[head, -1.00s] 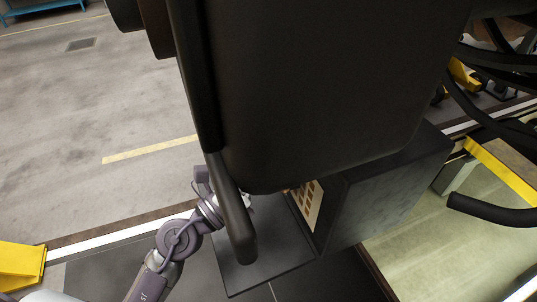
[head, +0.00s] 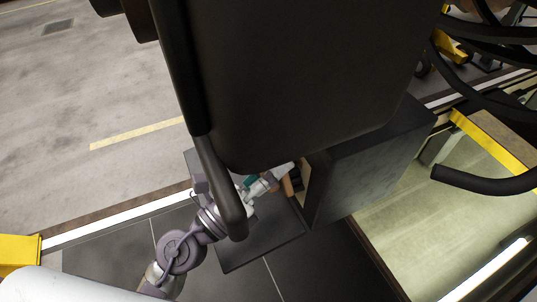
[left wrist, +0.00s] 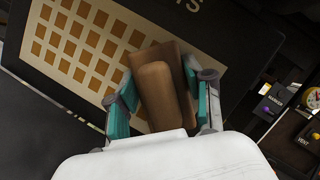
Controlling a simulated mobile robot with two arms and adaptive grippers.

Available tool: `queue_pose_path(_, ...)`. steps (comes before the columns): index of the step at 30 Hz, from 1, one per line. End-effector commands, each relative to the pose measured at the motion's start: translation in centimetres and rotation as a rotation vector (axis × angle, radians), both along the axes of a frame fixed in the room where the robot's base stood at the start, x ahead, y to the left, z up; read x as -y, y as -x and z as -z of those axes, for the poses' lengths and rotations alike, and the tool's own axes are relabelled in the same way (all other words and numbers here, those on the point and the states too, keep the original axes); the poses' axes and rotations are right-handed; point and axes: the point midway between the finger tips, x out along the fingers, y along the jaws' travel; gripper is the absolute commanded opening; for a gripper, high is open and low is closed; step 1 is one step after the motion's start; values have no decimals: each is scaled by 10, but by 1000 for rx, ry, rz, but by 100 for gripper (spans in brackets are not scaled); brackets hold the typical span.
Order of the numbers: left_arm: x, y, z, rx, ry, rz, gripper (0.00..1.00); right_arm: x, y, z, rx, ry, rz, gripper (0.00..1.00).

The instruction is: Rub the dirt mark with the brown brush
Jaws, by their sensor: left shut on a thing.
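The brown brush (left wrist: 157,90) is between the teal finger pads of my left gripper (left wrist: 163,98) in the left wrist view. Its rounded handle faces the camera, and its darker brown base is in front of the panel face. In the head view my left gripper (head: 277,178) is beside the open face of a dark box, partly under a large black seat-like shape. I cannot make out a dirt mark in either view; the brush covers part of the panel. I cannot tell whether the brush touches it. My right gripper is in neither view.
A cream panel with tan squares (left wrist: 85,45) is set in a dark frame. The dark box (head: 370,170) stands right of my gripper. The black seat-like shape (head: 290,80) and a black bar (head: 220,190) hang over the arm. Controls with a gauge (left wrist: 312,98) are at right.

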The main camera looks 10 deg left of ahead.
Motion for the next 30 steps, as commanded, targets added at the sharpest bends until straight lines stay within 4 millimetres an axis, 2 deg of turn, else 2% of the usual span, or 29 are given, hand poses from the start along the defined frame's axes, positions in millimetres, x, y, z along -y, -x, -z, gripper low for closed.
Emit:
queue_pose_path(8,-3,-2,-1,2,-1,0,24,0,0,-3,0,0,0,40)
queue_pose_path(16,-14,-23,-1,2,-1,0,24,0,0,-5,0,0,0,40)
queue_pose_path(23,-18,-29,-1,2,0,0,24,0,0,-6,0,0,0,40)
queue_pose_path(30,-28,-45,-1,3,-1,-1,24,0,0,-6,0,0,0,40)
